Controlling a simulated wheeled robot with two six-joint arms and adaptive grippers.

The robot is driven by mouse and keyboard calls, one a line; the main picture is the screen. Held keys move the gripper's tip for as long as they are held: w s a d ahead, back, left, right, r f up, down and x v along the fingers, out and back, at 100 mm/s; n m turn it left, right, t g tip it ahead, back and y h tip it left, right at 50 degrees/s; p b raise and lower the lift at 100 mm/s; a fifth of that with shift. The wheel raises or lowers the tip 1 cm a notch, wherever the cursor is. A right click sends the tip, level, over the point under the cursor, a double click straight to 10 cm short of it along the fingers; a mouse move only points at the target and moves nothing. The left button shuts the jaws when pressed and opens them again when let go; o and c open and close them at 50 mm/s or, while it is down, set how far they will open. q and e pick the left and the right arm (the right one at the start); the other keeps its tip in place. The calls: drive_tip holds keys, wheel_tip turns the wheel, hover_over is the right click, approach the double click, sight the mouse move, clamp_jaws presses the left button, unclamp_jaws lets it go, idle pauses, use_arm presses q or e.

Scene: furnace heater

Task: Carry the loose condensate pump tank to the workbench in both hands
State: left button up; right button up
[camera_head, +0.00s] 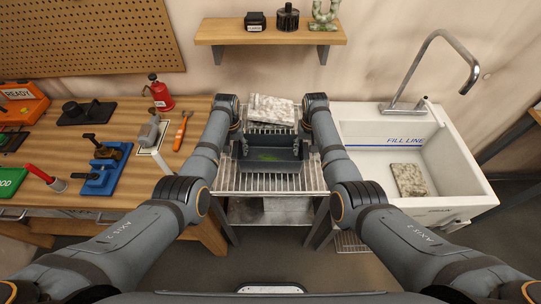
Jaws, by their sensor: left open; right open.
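The condensate pump tank (268,168) looks like a dark grey open-topped box with a green patch inside. It sits on a wire rack (225,183) in the middle of the head view. My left gripper (243,145) is open at the tank's left end. My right gripper (299,145) is open at its right end. Both point down close to the tank's ends; I cannot tell whether they touch it. The wooden workbench (200,118) is at the left, with tools on it.
A patterned cloth (270,108) lies behind the tank. A white sink (455,150) with a tall tap (440,40) stands right of the rack. A red bottle (160,93), orange-handled tool (182,130) and blue vise (105,168) occupy the bench. A shelf (225,32) hangs above.

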use_arm(q)
clamp_jaws()
use_arm(e)
clamp_jaws()
use_arm(q)
drive_tip(key=shift+w+r, duration=0.1)
drive_tip(key=shift+r, duration=0.05)
use_arm(e)
drive_tip(key=shift+w+r, duration=0.1)
drive_tip(key=shift+r, duration=0.05)
